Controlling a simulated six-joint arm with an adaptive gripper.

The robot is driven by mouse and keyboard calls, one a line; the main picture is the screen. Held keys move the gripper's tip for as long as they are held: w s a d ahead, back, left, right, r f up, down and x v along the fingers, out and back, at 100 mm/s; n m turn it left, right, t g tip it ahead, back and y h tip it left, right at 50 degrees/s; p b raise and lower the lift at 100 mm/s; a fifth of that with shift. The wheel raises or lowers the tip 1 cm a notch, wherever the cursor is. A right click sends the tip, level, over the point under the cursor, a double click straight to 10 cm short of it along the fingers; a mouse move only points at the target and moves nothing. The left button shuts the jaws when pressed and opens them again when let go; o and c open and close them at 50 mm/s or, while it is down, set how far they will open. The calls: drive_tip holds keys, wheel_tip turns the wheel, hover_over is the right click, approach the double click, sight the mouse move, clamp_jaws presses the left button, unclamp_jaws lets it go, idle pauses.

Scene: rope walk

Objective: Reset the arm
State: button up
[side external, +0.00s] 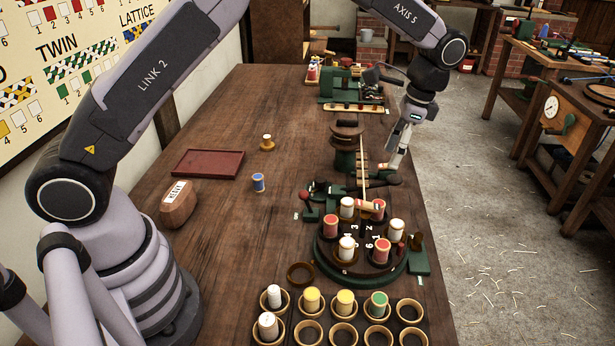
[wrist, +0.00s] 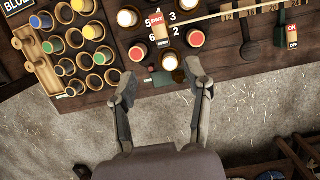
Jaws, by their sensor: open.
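My gripper (side external: 394,167) hangs pointing down over the right edge of the wooden table, beyond the round dark plate of bobbins in the side view. In the wrist view my gripper (wrist: 160,75) has its two fingers spread apart with nothing held between them. A white-topped bobbin (wrist: 169,62) on the plate appears just past the gap between the fingertips. The round plate (side external: 322,257) carries several upright red and white bobbins around printed numbers. My arm arches over the table from the lower left.
Wooden cups (side external: 309,333), some with bobbins, stand at the front. A dark red tray (side external: 208,163), a blue bobbin (side external: 259,182) and a labelled brown block (side external: 179,205) lie left. A dark spool-like post (side external: 346,150) stands beside my gripper. The table's left middle is mostly clear.

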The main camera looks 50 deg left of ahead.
drive_tip(key=s+a+r+n+t+h, duration=0.1)
drive_tip(key=s+a+r+n+t, duration=0.1)
drive_tip(key=s+a+r, duration=0.45)
drive_tip(key=s+a+r+n+t+h, duration=0.1)
drive_tip(key=s+a+r+n+t, duration=0.2)
drive_tip(key=s+r, duration=0.55)
drive_tip(key=s+a+n+t, duration=0.1)
drive_tip(key=s+a+n, duration=0.1)
drive_tip(key=s, duration=0.6)
drive_tip(key=s+a+r+n+t, duration=0.1)
drive_tip(key=s+a+n, duration=0.1)
drive_tip(key=s, duration=0.6)
drive_tip(key=shift+a, duration=0.85)
